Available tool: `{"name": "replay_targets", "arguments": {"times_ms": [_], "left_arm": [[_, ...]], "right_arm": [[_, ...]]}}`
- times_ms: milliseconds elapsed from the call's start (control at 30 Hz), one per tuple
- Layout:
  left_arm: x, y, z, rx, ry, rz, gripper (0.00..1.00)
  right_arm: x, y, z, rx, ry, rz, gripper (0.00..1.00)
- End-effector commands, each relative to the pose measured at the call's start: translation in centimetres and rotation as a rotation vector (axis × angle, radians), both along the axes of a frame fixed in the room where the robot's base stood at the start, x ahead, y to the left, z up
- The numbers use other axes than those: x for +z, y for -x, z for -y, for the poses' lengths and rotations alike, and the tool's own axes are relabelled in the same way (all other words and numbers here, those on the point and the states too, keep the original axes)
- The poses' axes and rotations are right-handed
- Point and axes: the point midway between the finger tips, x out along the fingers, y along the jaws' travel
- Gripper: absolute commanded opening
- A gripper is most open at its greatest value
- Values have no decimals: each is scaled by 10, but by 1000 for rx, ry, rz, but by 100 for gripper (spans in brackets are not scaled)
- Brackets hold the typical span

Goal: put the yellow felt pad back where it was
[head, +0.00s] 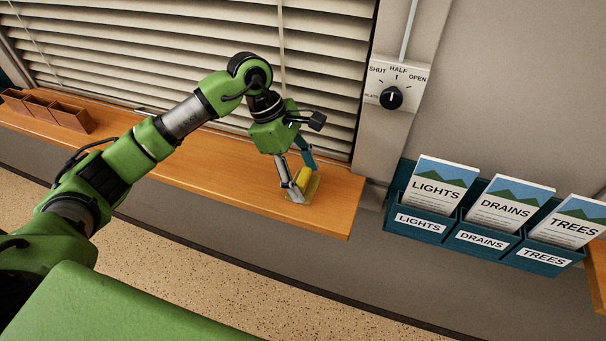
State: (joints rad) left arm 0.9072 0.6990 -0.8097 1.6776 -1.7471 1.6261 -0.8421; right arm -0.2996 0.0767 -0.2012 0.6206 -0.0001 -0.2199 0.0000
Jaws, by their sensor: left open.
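The yellow felt pad (304,175) is near the right end of the wooden sill (338,205). It is small and partly hidden by my left gripper's fingers. A dull yellow-olive patch (314,188) shows around its lower side; I cannot tell whether this is a holder, a mark or part of the pad. My left gripper (301,183) is open and points down, with one finger on each side of the pad. I cannot tell whether the fingers touch it. My right gripper is not in view.
Slatted blinds (190,45) hang behind the sill. A dial plate (397,85) is on the wall to the right. Below it, a teal leaflet rack (420,228) holds leaflets. A brown divided box (70,117) stands at the sill's left. The sill's middle is mostly clear.

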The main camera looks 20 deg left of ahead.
Motion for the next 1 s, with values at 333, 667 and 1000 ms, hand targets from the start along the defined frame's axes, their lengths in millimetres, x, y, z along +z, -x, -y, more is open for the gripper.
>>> {"name": "replay_targets", "arguments": {"times_ms": [333,667,1000], "left_arm": [[53,-3,-23,2,-1,7,58],[105,-2,-43,2,0,1,58],[113,-2,-46,0,0,0,58]], "right_arm": [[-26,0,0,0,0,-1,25],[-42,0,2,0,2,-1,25],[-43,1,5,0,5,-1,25]]}}
